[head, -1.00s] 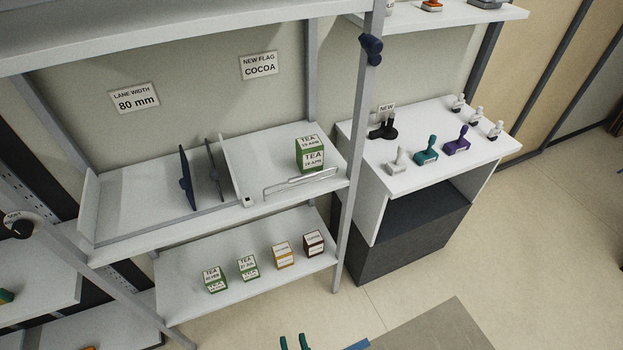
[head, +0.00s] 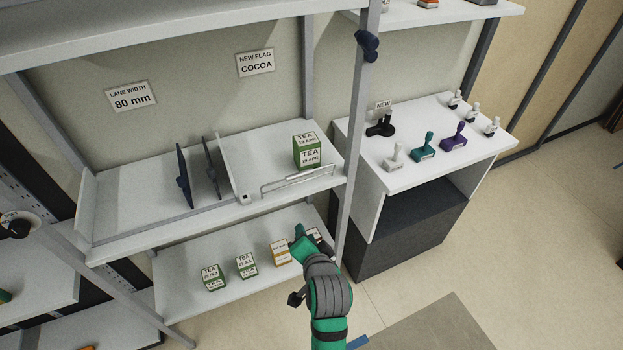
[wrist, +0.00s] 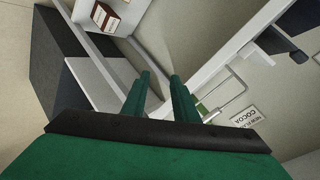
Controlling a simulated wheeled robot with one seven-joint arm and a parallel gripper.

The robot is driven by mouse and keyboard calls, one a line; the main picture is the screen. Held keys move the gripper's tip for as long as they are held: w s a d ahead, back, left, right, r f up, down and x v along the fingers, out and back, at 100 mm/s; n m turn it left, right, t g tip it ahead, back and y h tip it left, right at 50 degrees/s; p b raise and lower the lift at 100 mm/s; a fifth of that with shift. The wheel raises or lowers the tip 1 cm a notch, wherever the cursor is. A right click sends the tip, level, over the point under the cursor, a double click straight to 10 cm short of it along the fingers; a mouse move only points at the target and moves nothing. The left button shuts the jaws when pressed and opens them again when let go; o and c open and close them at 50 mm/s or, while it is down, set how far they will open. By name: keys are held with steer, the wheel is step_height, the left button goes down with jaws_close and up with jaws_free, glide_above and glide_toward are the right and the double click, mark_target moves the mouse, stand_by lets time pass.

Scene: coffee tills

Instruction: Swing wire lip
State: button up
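The wire lip (head: 300,181) is a thin bent wire frame along the front edge of the upper shelf, in front of a green and white tea box (head: 307,152). It also shows in the wrist view (wrist: 237,92), right of the fingers. My gripper (head: 298,230) is in front of the shelves, below the wire lip and apart from it, overlapping the lower shelf's boxes in the head view. In the wrist view my gripper (wrist: 160,76) has its two green fingers apart with nothing between them.
A grey upright post (head: 351,150) stands right of the wire lip. Dark dividers (head: 184,178) stand on the upper shelf to the left. The lower shelf (head: 195,252) holds small boxes. A white counter (head: 375,165) with several stamps is at right.

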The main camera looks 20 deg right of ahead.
steer(key=w+d+r+m+y, duration=0.1)
steer(key=w+d+r+m, duration=0.2)
steer(key=w+r, duration=0.35)
steer(key=m+g+y, duration=0.1)
steer(key=m, duration=0.1)
glide_toward(300, 175)
steer(key=x, duration=0.9)
steer(key=shift+s, duration=0.1)
jaws_close()
